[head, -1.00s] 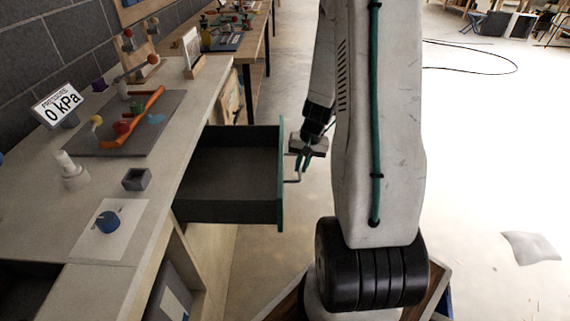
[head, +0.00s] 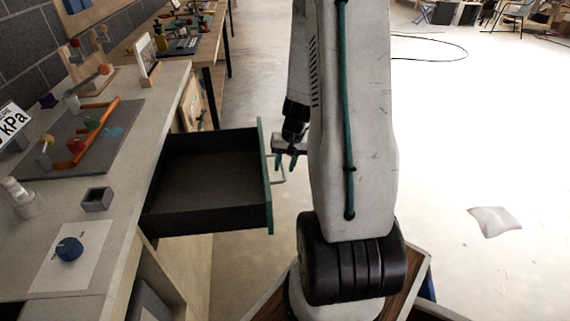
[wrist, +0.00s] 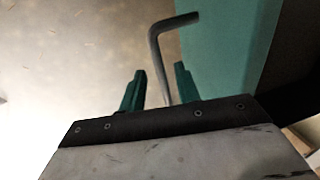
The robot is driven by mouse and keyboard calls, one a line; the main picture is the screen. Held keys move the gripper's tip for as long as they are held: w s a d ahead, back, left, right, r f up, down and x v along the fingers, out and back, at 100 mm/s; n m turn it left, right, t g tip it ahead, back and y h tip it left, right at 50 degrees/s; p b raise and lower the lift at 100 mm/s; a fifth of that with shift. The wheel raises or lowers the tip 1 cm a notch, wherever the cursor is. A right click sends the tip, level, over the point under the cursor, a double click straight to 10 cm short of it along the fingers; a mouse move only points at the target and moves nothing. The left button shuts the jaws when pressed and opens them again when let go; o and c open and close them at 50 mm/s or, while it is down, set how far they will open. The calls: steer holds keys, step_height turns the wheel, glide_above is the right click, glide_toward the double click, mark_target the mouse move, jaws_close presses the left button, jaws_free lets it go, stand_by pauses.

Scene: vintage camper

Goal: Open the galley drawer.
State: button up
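The galley drawer (head: 205,220) stands far out from the counter on the left in the head view, empty inside, with a teal front panel (head: 265,180). Its grey bar handle (head: 282,178) sticks out from the front's outer side. In the wrist view the handle (wrist: 157,50) is a bent bar beside the teal panel (wrist: 222,50). My gripper (head: 285,161) is at the handle. In the wrist view my gripper (wrist: 158,88) has its green fingers apart, the bar's end between them with gaps on both sides. My arm hides part of the floor.
The counter (head: 130,180) at left carries a blue knob (head: 69,249), a small grey box (head: 97,199) and a board with an orange bar (head: 95,135).

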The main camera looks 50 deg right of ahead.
steer(key=shift+r, duration=0.1)
step_height(320, 180, up, 8)
steer(key=s+d, duration=0.1)
steer(key=shift+f, duration=0.25)
stand_by(0.6)
steer(key=s+a+r+n, duration=0.4)
steer(key=s+a+r, duration=0.2)
steer(key=a+r, duration=0.4)
steer(key=s+a+r+n+h, duration=0.1)
steer(key=s+a+r+n, duration=0.3)
steer(key=a, duration=1.4)
steer(key=s+r, duration=0.3)
steer(key=r, duration=0.4)
steer(key=shift+s+n+h, duration=0.3)
steer(key=shift+a, duration=0.1)
